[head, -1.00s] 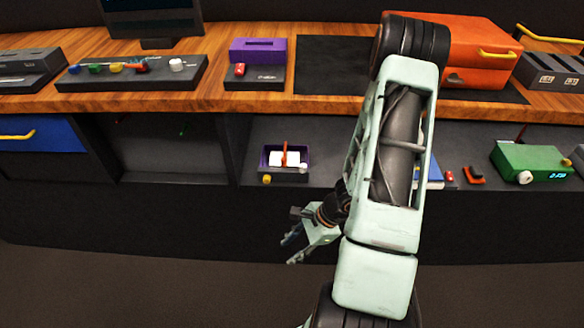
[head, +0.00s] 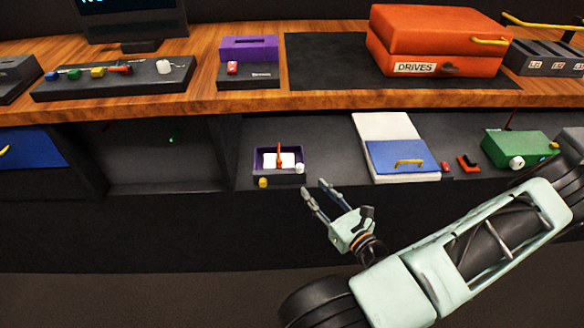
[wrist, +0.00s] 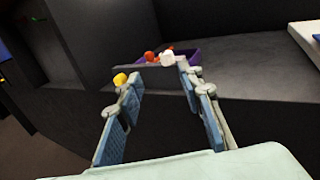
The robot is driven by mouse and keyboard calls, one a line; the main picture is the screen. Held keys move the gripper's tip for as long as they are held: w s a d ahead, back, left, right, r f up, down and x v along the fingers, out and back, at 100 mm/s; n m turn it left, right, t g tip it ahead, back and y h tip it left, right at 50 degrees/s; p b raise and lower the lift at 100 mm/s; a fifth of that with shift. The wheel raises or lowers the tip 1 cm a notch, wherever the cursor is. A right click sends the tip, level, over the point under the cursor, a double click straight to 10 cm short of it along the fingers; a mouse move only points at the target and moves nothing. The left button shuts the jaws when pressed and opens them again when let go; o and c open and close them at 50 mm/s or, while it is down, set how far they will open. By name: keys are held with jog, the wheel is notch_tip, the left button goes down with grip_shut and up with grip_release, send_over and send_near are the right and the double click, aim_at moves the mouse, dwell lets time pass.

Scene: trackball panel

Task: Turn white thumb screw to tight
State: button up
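A small white knob (head: 300,168), which looks like the thumb screw, is at the front right corner of a purple-rimmed box (head: 258,158) on the lower shelf. It also shows in the wrist view (wrist: 167,57), beyond and between my fingertips. Whether it is tight or loose cannot be told. My gripper (head: 314,188) is open and empty, just in front of and below the shelf edge, a little right of the knob, with fingers pointing toward the box. Its two fingers (wrist: 158,72) are spread apart and touch nothing visible.
A yellow knob (head: 263,183) is at the box's front left, and an orange lever (head: 279,155) stands in it. A white and blue binder-like case (head: 385,128) lies to the right. A green box (head: 515,148) with a white knob is farther right. The wooden counter (head: 150,103) overhangs above.

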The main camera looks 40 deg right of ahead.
aim_at(302, 169)
jog(key=shift+h, duration=0.3)
jog(key=w, duration=0.3)
jog(key=w+d+b, duration=0.1)
jog(key=w, duration=0.3)
jog(key=w+b, duration=0.1)
jog(key=w, duration=0.2)
jog(key=shift+w+d+r, duration=0.2)
jog(key=shift+w+d, duration=0.05)
jog(key=shift+d, duration=0.15)
grip_shut()
